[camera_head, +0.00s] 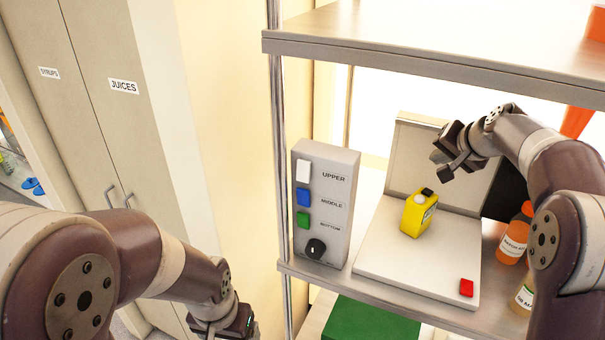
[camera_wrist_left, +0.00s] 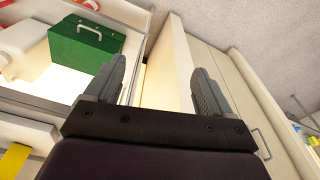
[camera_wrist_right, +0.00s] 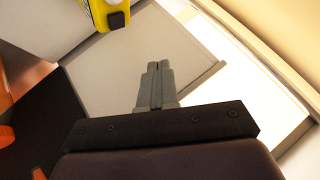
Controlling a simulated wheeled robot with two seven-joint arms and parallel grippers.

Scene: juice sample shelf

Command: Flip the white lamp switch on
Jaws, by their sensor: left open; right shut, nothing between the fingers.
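The white switch (camera_head: 303,171) sits at the top of a grey control box (camera_head: 336,224), beside the label UPPER. My right gripper (camera_head: 443,166) is shut and empty, to the right of the box and above the yellow container; its closed fingers also show in the right wrist view (camera_wrist_right: 158,68). My left gripper is low at the bottom edge of the head view (camera_head: 236,322), below and left of the box. Its fingers are apart and empty in the left wrist view (camera_wrist_left: 161,75). Neither gripper touches the switch. The switch shows in neither wrist view.
Below the white switch are a blue switch (camera_head: 303,195), a green switch (camera_head: 303,219) and a black knob (camera_head: 316,248). A yellow container (camera_head: 415,217) stands on a white device with a red button (camera_head: 466,288). Orange bottles (camera_head: 514,240) stand right. A metal post (camera_head: 276,130) rises left of the box.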

